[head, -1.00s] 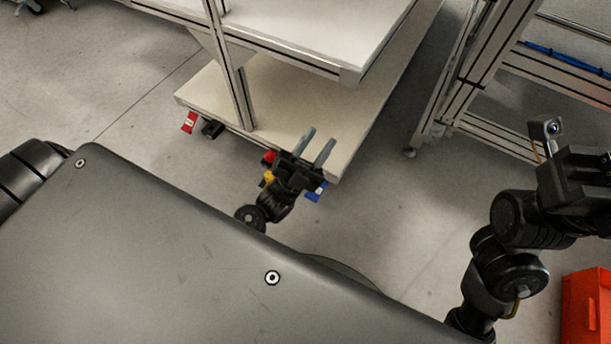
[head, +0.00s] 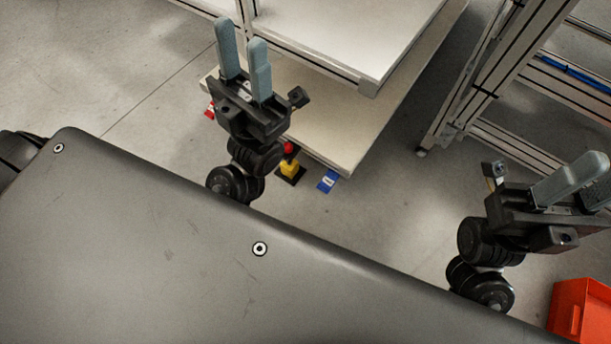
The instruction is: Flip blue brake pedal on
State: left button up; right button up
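The blue brake pedal (head: 328,181) sticks out from under the near corner of the cart's lower shelf (head: 330,150). It is small here, and I cannot tell how it is tilted. My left gripper (head: 243,64) is raised to the left of the pedal, well apart from it. Its two grey fingers are open with nothing between them. My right gripper (head: 577,185) is at the right edge, far from the pedal. Its fingers are apart and empty. The red pedal (head: 209,111) at the cart's left corner is partly hidden by my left gripper.
A yellow and red button box (head: 289,166) sits just left of the blue pedal. The cart's upper shelf (head: 345,35) overhangs behind. A metal frame rack (head: 480,80) stands to the right. An orange bin (head: 577,310) is at bottom right. Floor right of the pedal is clear.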

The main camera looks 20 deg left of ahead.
aim_at(327, 181)
jog(key=u, duration=2.5)
jog(key=k, duration=0.35)
jog(key=z, duration=1.2)
